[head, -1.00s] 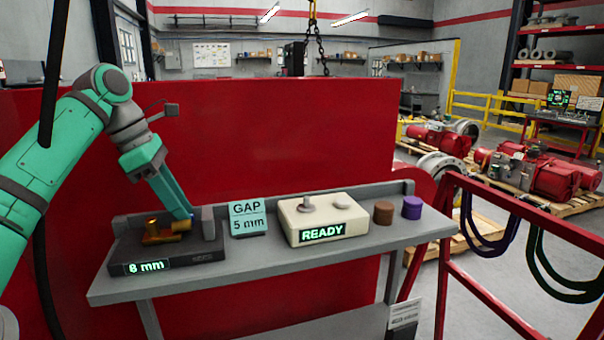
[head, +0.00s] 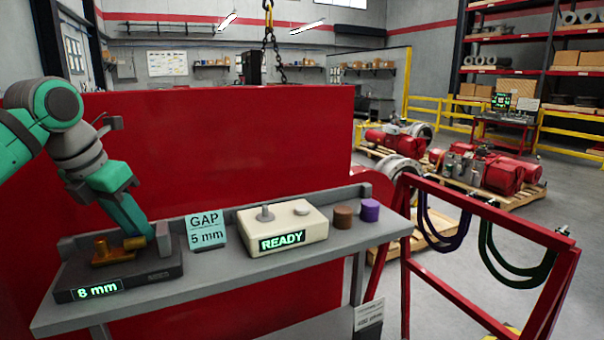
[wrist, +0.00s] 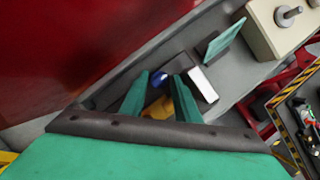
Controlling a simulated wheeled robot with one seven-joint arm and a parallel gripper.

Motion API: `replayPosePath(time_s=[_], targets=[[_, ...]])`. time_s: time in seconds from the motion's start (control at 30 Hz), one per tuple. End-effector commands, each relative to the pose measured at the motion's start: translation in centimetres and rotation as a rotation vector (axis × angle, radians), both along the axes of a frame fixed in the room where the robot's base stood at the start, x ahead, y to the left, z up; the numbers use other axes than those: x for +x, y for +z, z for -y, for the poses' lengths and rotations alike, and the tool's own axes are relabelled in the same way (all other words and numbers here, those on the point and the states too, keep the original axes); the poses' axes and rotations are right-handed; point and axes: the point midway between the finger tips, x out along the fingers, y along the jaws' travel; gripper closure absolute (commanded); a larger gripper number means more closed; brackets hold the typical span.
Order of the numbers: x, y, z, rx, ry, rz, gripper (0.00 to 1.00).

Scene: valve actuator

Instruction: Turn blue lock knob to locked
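The blue lock knob (wrist: 160,78) shows as a small blue piece between my fingertips in the wrist view. In the head view I cannot make it out. My gripper (wrist: 161,82) has its two green fingers apart, and I see no clear contact with the knob. An orange-yellow brass part (wrist: 158,107) lies partly hidden between the fingers. In the head view, my gripper (head: 140,234) points down at the right side of the dark valve fixture (head: 140,278), which reads "8 mm". The brass part (head: 113,254) sits on top of it.
A "GAP 5 mm" card (head: 206,231) stands right of the fixture on the grey bench (head: 200,275). Farther right are a cream "READY" box (head: 290,228), a brown cylinder (head: 343,217) and a purple cylinder (head: 370,210). A red panel (head: 230,140) stands behind.

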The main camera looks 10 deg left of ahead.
Motion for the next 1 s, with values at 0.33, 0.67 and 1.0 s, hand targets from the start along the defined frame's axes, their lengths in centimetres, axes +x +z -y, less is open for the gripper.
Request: replayPosePath(time_s=[0.33,0.67,1.0], targets=[[0.0,0.0,0.3,0.004,0.298,0.0,0.71],[0.1,0.1,0.6,0.003,0.588,0.0,0.71],[-0.8,2.6,1.2,0.002,0.764,0.003,0.71]])
